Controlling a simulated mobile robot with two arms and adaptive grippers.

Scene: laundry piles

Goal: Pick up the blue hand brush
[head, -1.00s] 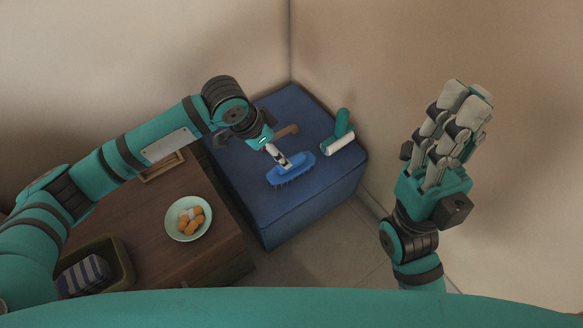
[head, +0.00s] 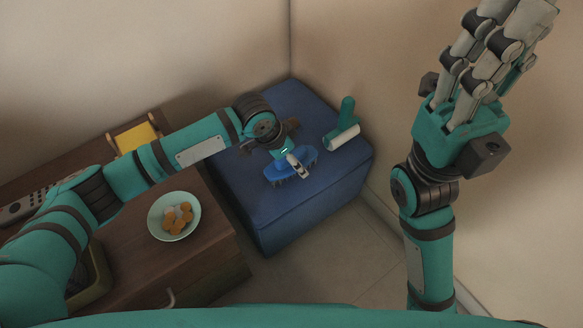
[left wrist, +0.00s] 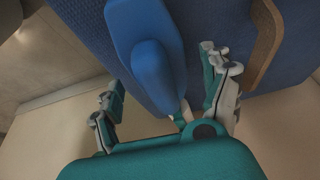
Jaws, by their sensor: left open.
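The blue hand brush (head: 278,172) lies on the blue cushioned block, bristles showing along its near side. My left gripper (head: 298,166) is over the brush, with its fingers partly hiding it. In the left wrist view the brush (left wrist: 150,62) runs lengthwise between the two spread fingers of my left gripper (left wrist: 162,72). The fingers stand apart on either side of it and do not close on it. My right gripper (head: 500,45) is raised at the right, far from the brush. Whether its fingers are open or shut is unclear.
A teal lint roller (head: 342,137) lies right of the brush on the block (head: 315,205). A brown wooden item (left wrist: 268,40) lies close to the left gripper. Walls stand behind.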

